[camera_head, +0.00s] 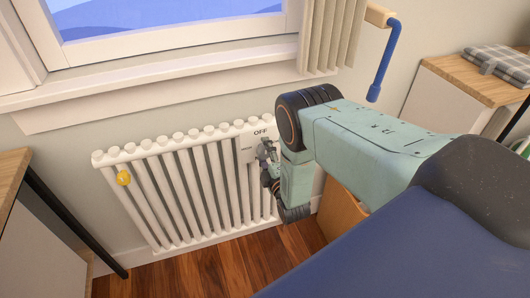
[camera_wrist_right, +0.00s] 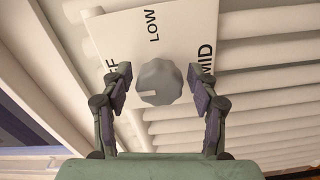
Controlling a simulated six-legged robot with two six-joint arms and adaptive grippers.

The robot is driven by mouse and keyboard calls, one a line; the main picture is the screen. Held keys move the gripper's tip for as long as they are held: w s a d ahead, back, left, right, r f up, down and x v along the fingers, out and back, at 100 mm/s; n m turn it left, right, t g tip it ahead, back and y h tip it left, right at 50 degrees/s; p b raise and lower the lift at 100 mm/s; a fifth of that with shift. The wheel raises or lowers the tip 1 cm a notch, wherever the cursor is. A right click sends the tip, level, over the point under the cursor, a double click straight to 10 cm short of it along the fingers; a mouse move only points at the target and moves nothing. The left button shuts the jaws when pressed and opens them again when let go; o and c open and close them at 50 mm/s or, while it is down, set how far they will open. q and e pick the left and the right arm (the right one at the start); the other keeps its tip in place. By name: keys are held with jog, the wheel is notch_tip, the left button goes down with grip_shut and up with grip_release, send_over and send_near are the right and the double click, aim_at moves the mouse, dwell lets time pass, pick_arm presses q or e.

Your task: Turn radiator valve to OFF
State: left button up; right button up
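The white radiator (camera_head: 195,185) stands under the window. Its white dial plate (camera_head: 247,144) is at the upper right, with OFF readable. In the right wrist view, the grey valve knob (camera_wrist_right: 162,80) sits on the plate (camera_wrist_right: 120,35), with LOW above, MID at right and OFF at left, partly hidden by a finger. The knob's pale pointer mark faces left and slightly down in that view. My right gripper (camera_wrist_right: 160,88) is open, one finger on each side of the knob, with small gaps visible. It also shows in the head view (camera_head: 266,168). My left gripper is not in view.
The window sill (camera_head: 150,80) runs above. A blue crank handle (camera_head: 384,62) hangs at upper right. A wooden-topped cabinet (camera_head: 475,82) stands at right, and another desk or cabinet (camera_head: 12,165) at left.

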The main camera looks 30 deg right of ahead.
jog(key=shift+o, duration=0.2)
jog(key=v, duration=1.2)
dwell(0.4)
jog(key=s+a+f+m+g+y, duration=0.2)
jog(key=s+a+f+m+g, duration=0.2)
jog(key=s+f+m+g, duration=0.7)
jog(key=s+a+m+g+y, duration=0.1)
jog(key=s+a+g, duration=0.25)
jog(key=s, duration=0.75)
jog(key=s+a+r+m+g+y, duration=0.1)
jog(key=s+a+r+g, duration=0.2)
jog(key=s+r, duration=0.3)
jog(key=shift+s+r+m, duration=0.3)
jog(key=shift+r, duration=0.2)
